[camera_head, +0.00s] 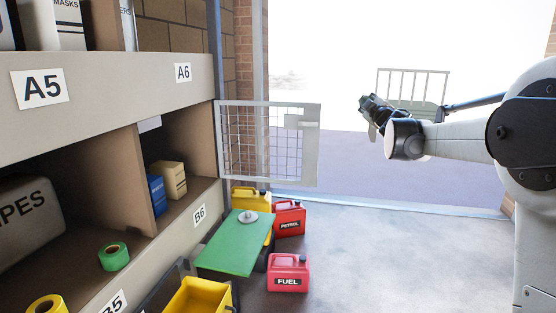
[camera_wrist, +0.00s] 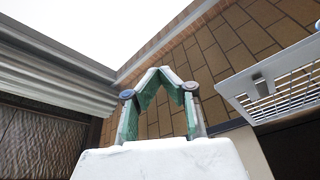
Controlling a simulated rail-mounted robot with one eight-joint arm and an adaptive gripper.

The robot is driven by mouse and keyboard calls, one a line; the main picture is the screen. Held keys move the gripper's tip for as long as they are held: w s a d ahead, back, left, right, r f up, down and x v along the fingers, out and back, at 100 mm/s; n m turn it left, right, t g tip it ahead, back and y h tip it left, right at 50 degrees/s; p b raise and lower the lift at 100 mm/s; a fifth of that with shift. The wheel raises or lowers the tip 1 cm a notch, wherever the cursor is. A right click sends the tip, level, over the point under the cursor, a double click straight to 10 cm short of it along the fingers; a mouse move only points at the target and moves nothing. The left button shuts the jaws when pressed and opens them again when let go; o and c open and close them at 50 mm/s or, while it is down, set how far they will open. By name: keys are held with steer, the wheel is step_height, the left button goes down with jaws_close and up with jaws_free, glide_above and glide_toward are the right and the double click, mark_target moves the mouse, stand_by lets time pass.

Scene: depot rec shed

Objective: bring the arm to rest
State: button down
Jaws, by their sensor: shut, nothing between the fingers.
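My gripper (camera_head: 372,112) is out to the right in the head view, raised in front of the bright doorway. In the wrist view its two green-padded fingers (camera_wrist: 160,78) meet at the tips, with nothing held between them. The arm reaches in from the right side of the head view. The gripper is apart from the shelves and touches nothing that I can see.
A mesh door (camera_head: 268,145) stands open left of my gripper; it also shows in the wrist view (camera_wrist: 275,82). Shelving (camera_head: 110,85) fills the left. A red fuel can (camera_head: 288,272), a petrol can (camera_head: 290,218) and a green board (camera_head: 232,250) are low down. The right floor is clear.

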steer(key=s+f+m+g+h+p, duration=0.15)
steer(key=s+m, duration=0.25)
steer(key=s, duration=0.8)
steer(key=s+f+m+g+h, duration=0.1)
steer(key=s+m+g+h, duration=0.25)
steer(key=s, duration=0.75)
steer(key=s+a+f+m+g+y, duration=0.1)
steer(key=s+a+f+g, duration=0.1)
steer(key=s+f, duration=0.5)
steer(key=s+a+f+m+g+y+p, duration=0.1)
steer(key=s+f, duration=0.7)
steer(key=s, duration=0.8)
steer(key=s+a+f+m+g+y, duration=0.1)
steer(key=s+a+f+g, duration=0.3)
steer(key=s, duration=0.8)
step_height(320, 180, down, 4)
steer(key=shift+a+r+m+g+y+p, duration=0.1)
steer(key=shift+a+m+g+y+p, duration=0.25)
steer(key=shift+a+m, duration=0.6)
steer(key=shift+s+a, duration=0.1)
steer(key=shift+a, duration=0.05)
